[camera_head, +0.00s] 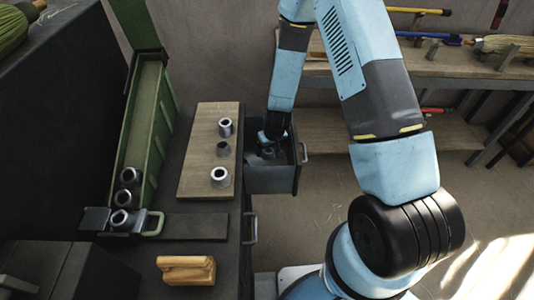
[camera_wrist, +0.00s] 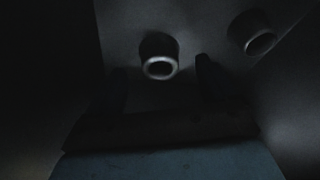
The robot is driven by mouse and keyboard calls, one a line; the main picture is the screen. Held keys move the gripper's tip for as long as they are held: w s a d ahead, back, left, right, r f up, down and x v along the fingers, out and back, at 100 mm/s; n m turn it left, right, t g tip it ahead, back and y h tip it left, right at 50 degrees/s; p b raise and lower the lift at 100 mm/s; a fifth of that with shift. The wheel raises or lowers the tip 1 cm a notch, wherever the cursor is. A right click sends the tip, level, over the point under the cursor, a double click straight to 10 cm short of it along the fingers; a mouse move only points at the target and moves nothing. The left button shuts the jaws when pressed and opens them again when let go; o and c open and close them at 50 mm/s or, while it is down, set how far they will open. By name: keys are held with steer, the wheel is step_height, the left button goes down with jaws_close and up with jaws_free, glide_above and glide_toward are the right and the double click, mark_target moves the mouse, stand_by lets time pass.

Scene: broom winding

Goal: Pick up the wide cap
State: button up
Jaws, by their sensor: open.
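My gripper (camera_wrist: 163,82) is open, with one dark finger on each side of a grey ring-shaped cap (camera_wrist: 159,58) in the wrist view. The cap shows its pale rim and dark hole, and the fingers appear apart from it. A second similar cap (camera_wrist: 252,34) lies to the right, outside the fingers. I cannot tell which of the two is the wide cap. In the head view my gripper reaches down into an open dark drawer (camera_head: 272,184), and the arm partly hides what lies inside.
A tan wooden block (camera_head: 186,270) sits in front. The drawer walls closely surround my gripper.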

steer(key=shift+x, duration=1.15)
steer(key=c, duration=1.1)
steer(key=shift+r, duration=0.1)
steer(key=shift+c, duration=0.2)
